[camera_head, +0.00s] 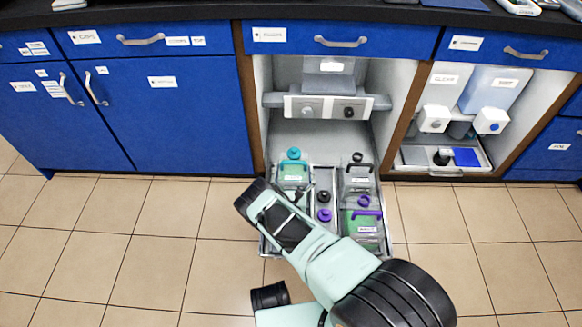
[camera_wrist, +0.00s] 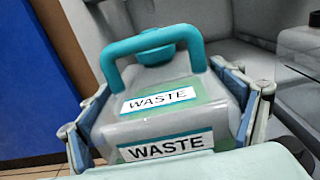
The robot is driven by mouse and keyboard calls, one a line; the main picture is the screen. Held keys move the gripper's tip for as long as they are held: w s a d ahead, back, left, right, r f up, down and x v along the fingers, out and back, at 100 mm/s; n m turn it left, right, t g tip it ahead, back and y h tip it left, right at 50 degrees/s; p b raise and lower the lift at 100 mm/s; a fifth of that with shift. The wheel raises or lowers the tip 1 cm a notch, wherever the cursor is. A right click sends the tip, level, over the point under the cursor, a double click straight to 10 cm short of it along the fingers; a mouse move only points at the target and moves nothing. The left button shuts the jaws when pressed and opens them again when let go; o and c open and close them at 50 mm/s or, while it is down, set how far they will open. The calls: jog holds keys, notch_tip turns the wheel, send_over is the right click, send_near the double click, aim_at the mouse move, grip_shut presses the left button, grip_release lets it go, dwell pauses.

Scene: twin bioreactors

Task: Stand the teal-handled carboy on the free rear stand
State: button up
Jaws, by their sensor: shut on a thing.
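The teal-handled carboy (camera_head: 293,173) is at the rear left of the pulled-out tray (camera_head: 268,247) in the head view. In the wrist view the carboy (camera_wrist: 165,112) is clear with green contents, a teal handle and cap, and WASTE labels. My gripper (camera_wrist: 172,125) has one finger on each side of its body and is shut on it. In the head view my wrist hides the front left of the tray and most of my gripper (camera_head: 290,190). I cannot tell whether the carboy touches the tray. No free rear stand can be made out clearly.
A black-capped carboy (camera_head: 358,180) stands rear right, with a purple-handled carboy (camera_head: 365,228) in front of it. Small containers with black and purple caps (camera_head: 324,214) stand in the middle. Brown cabinet walls flank the bay. A control unit (camera_head: 328,107) sits above the tray's rear.

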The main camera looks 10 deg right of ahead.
jog(key=shift+w, duration=0.1)
dwell(0.3)
jog(key=o, duration=1.6)
jog(key=shift+f, duration=0.3)
jog(key=o, duration=0.4)
jog(key=shift+r, duration=0.1)
